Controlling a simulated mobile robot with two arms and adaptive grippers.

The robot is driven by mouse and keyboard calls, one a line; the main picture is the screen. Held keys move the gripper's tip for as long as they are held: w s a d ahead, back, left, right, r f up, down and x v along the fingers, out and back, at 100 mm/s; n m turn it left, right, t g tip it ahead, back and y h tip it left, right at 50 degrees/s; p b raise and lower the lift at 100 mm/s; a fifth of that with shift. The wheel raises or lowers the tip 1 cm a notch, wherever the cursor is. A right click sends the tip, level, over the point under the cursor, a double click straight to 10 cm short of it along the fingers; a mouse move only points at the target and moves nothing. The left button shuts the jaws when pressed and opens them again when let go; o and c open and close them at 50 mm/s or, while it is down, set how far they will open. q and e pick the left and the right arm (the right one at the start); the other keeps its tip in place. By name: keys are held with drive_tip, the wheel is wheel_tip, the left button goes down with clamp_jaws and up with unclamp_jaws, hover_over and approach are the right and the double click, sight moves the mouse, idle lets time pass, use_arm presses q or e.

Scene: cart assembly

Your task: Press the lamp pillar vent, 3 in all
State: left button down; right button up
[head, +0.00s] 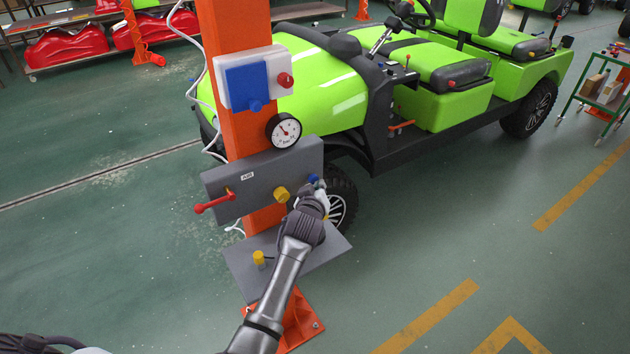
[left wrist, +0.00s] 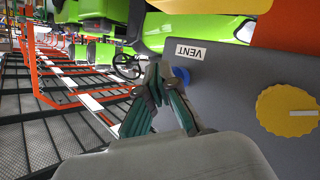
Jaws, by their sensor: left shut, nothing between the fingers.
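The orange pillar (head: 236,125) stands in the middle of the head view and carries a grey panel (head: 262,172). The blue vent button (head: 314,180) is at the panel's right end. My right gripper is not in view.
A yellow knob (head: 281,194) and a red lever (head: 214,202) are on the same panel. A round gauge (head: 283,131) and a box with a blue cover (head: 247,86) sit above; a tilted grey plate (head: 300,258) is below. A green cart (head: 440,85) stands behind the pillar.

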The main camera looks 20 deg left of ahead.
use_arm(q)
drive_tip(key=shift+w+a, duration=0.3)
drive_tip(key=shift+a, duration=0.15)
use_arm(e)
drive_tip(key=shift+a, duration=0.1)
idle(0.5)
use_arm(q)
drive_tip(key=shift+d, duration=0.1)
drive_tip(key=shift+s+d, duration=0.6)
drive_tip(key=shift+d, duration=0.05)
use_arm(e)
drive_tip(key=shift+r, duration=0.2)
